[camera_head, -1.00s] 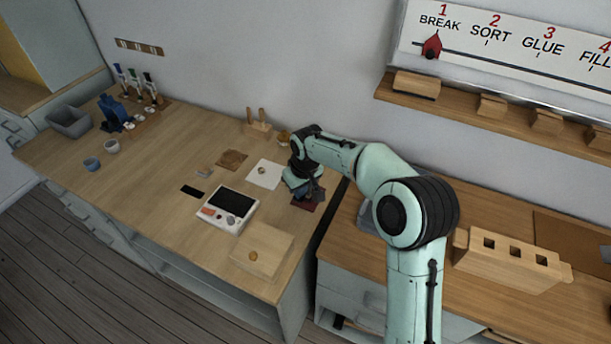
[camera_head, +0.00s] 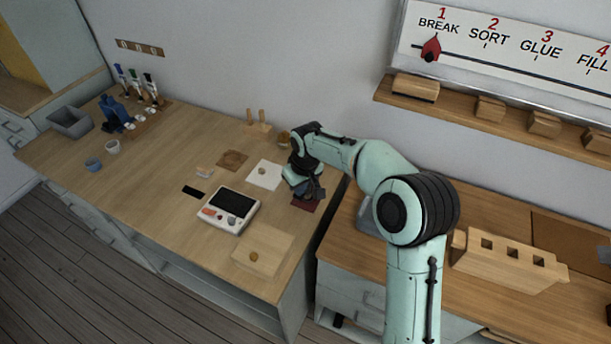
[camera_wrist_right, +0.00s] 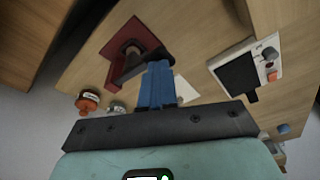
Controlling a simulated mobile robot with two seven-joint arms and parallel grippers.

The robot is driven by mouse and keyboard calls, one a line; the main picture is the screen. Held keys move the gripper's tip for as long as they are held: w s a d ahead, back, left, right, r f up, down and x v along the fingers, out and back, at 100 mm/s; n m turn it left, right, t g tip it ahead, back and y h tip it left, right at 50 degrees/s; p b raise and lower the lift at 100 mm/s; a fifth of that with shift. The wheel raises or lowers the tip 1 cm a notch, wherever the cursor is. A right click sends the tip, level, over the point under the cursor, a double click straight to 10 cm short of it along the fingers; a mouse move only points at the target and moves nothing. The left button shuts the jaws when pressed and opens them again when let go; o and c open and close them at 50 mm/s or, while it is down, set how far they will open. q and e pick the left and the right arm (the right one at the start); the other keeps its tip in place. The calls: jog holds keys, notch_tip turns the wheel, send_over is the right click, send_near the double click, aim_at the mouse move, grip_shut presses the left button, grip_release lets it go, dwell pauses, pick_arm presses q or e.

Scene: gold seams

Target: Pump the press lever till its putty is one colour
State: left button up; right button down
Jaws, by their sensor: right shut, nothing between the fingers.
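A dark red base (camera_head: 306,204) lies at the right end of the left bench, partly hidden by my right gripper (camera_head: 311,193). In the right wrist view the red base (camera_wrist_right: 119,49) carries a dark brown part (camera_wrist_right: 128,66), which looks like the press. Its lever and any putty cannot be made out clearly. The blue fingers of my right gripper (camera_wrist_right: 158,66) are shut and empty. In the picture they overlap the edge of the brown part; I cannot tell whether they touch it. My left gripper is not in view.
A white sheet (camera_head: 265,181), a white device with a black screen (camera_head: 230,214) and a wooden board (camera_head: 274,262) lie left of my gripper. An orange-lidded jar (camera_wrist_right: 88,101) stands near the wall. A gap separates the two benches.

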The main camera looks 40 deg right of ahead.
jog(key=shift+f+b, duration=0.4)
jog(key=shift+f, duration=0.35)
jog(key=shift+s+f, duration=0.1)
jog(key=shift+f, duration=0.05)
dwell(0.8)
jog(key=shift+r+p, duration=0.6)
jog(key=shift+r, duration=0.25)
